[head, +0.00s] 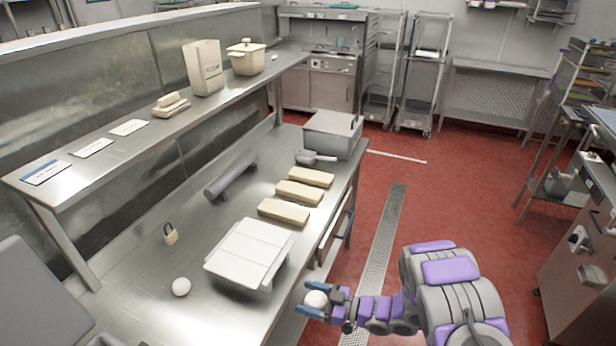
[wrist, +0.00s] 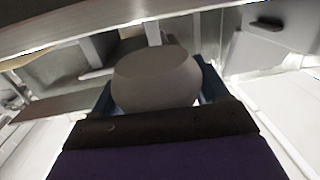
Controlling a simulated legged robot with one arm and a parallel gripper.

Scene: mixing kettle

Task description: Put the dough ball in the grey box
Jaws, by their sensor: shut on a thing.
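My gripper (head: 315,300) is shut on a white dough ball (head: 316,299), at the front edge of the steel table in the head view. The ball also shows between the fingers in the wrist view (wrist: 157,80), in shadow. A second white ball (head: 181,287) lies on the table at the lower left. A grey box (head: 333,134) stands at the far end of the table, well beyond my gripper. I cannot see into the box.
A white tray-like board (head: 250,252) lies on the table left of my gripper. Several pale dough blocks (head: 299,192) lie between it and the box. A grey roller (head: 231,175) lies further left. A raised shelf (head: 100,165) runs along the back. The red floor to the right is open.

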